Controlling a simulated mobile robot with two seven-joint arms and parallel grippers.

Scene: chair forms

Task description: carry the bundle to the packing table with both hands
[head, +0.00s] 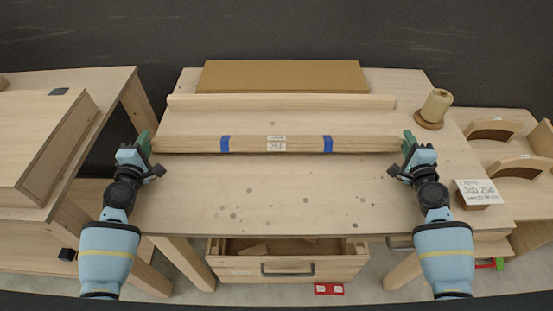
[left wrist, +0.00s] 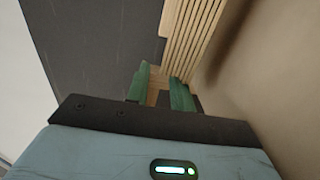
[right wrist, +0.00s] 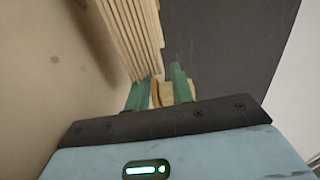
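The bundle (head: 300,144) is a long stack of thin wooden slats with two blue bands and a paper label reading 256. It lies level across the wooden table in the head view. Its slats also show in the left wrist view (left wrist: 195,35) and the right wrist view (right wrist: 132,35). My left gripper (head: 143,142) is at the bundle's left end, its green fingers apart with a gap between them. My right gripper (head: 409,146) is at the right end, its fingers also apart. The exact contact at both ends is hard to see. I cannot tell which surface is the packing table.
A pale wooden bar (head: 280,102) and a brown board (head: 285,77) lie behind the bundle. A spool (head: 436,105) and a Job 256 card (head: 478,192) stand at the right. An open drawer (head: 287,262) juts out in front. A wooden box (head: 35,140) sits on the left table.

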